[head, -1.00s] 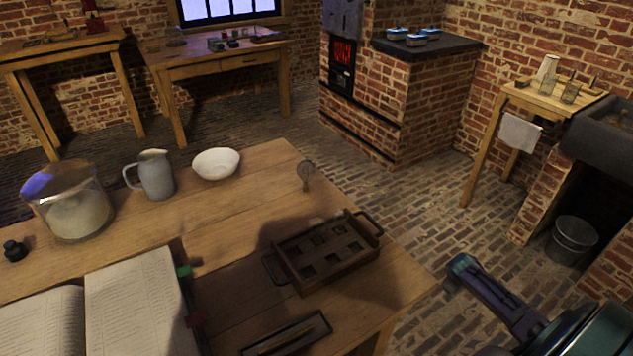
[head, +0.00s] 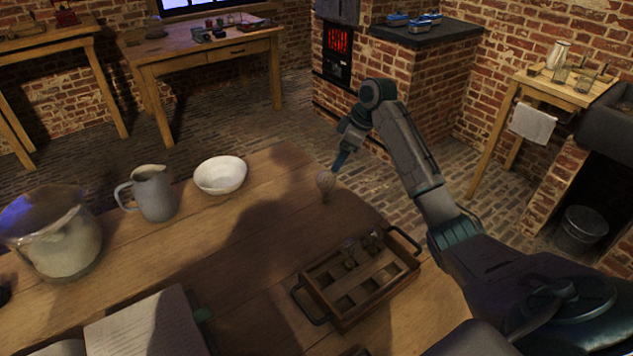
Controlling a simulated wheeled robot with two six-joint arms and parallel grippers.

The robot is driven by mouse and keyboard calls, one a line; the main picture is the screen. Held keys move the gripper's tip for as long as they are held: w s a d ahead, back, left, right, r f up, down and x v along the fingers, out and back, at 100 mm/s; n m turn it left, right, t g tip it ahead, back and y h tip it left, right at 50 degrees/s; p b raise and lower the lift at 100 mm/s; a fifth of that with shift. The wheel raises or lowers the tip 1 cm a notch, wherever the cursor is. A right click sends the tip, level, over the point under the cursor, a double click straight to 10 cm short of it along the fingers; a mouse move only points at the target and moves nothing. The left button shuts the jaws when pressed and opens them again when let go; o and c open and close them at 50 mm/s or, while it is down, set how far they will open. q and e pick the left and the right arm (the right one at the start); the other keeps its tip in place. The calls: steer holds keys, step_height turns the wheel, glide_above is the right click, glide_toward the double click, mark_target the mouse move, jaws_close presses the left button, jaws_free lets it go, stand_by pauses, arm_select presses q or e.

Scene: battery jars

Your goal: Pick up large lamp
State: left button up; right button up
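A bulb-shaped glass lamp (head: 325,181) stands on the wooden table near its far right edge. My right arm reaches in from the lower right over the table's right edge. Its gripper (head: 340,164) points down just above and to the right of the lamp, with its tip appearing close to the glass. I cannot tell whether it touches, or how far apart the fingers are. My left gripper is out of view.
A white bowl (head: 220,174), a grey jug (head: 153,193) and a large glass jar (head: 57,232) stand left of the lamp. A slotted wooden tray (head: 340,317) with handles lies nearer. An open book (head: 145,326) lies at the front.

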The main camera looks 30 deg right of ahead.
mark_target(325, 172)
steer(key=x, duration=0.4)
steer(key=shift+w+a+f+p, duration=0.15)
steer(key=shift+a+p, duration=0.15)
steer(key=shift+a, duration=0.15)
steer(key=shift+x, duration=0.9)
steer(key=x, duration=0.1)
steer(key=p+x, duration=0.1)
steer(key=shift+w+a+f, duration=0.2)
steer(key=shift+w+a, duration=0.05)
steer(key=shift+w, duration=0.1)
steer(key=shift+w+a+f, duration=0.1)
steer(key=shift+w+f, duration=0.05)
steer(key=shift+f, duration=0.4)
steer(key=c, duration=1.1)
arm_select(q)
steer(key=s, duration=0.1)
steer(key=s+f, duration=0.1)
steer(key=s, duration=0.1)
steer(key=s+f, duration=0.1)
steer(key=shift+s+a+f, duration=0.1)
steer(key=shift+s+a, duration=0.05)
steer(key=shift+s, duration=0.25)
arm_select(e)
steer(key=shift+c, duration=0.2)
steer(key=shift+r, duration=0.2)
